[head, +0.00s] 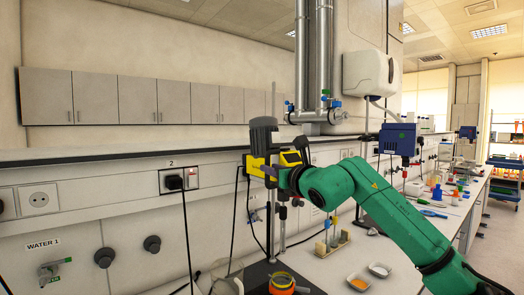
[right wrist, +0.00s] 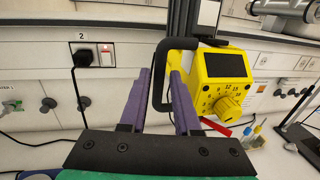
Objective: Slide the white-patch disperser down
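The disperser is yellow with a dial and a dark screen; its yellow body (right wrist: 222,85) fills the right wrist view's upper right. A white patch (right wrist: 209,12) shows on the dark part above it. In the head view the disperser (head: 257,163) is on a stand at the centre, partly behind my right gripper (head: 284,180). In the right wrist view my right gripper (right wrist: 160,76) has its purple fingers apart, on either side of the disperser's black handle (right wrist: 157,92). Gaps show beside the handle. My left gripper is not in view.
An orange-rimmed vessel (head: 282,284) stands below the disperser. A tube rack (head: 332,243) and small dishes (head: 359,282) are on the bench to the right. A blue disperser (head: 398,139) stands farther back. A plugged-in cable (head: 174,182) hangs along the wall panel.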

